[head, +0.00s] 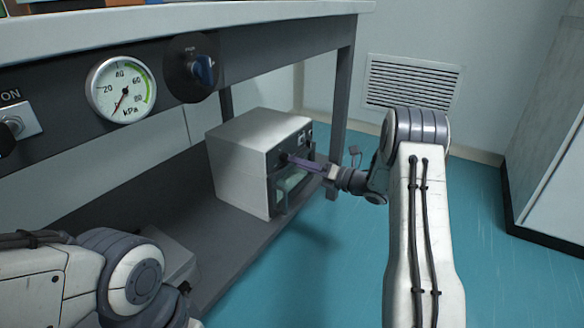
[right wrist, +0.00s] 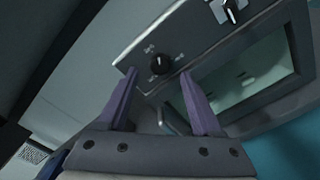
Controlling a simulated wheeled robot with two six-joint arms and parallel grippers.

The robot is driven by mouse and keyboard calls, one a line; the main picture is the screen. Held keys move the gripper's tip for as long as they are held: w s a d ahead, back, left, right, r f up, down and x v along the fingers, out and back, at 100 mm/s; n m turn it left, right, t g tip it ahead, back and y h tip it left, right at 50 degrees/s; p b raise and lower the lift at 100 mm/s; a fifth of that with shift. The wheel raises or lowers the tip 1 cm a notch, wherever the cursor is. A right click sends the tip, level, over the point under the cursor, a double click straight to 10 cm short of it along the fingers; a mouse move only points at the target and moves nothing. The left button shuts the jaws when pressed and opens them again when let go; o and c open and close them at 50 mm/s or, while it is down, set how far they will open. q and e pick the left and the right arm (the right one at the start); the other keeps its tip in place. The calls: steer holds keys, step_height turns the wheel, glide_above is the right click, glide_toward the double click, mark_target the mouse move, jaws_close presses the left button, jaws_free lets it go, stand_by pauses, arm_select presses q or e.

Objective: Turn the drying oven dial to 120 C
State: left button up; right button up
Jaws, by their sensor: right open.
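The drying oven (head: 240,165) is a pale metal box with a dark front and a window, standing on the lower shelf of the bench. In the right wrist view its front panel shows a small black round dial (right wrist: 161,63) with markings around it. My right gripper (head: 290,157) is at the oven's front, near the upper panel. In the right wrist view the right gripper (right wrist: 160,90) is open, with its purple fingers on either side of the dial and apart from it in the picture. My left arm shows at the lower left, but its gripper is not visible.
Open floor (head: 330,270) lies right of the shelf.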

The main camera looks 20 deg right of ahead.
mark_target(284, 158)
steer(key=b+x, duration=0.1)
steer(key=x, duration=0.2)
steer(key=shift+w+a, duration=0.2)
jaws_close()
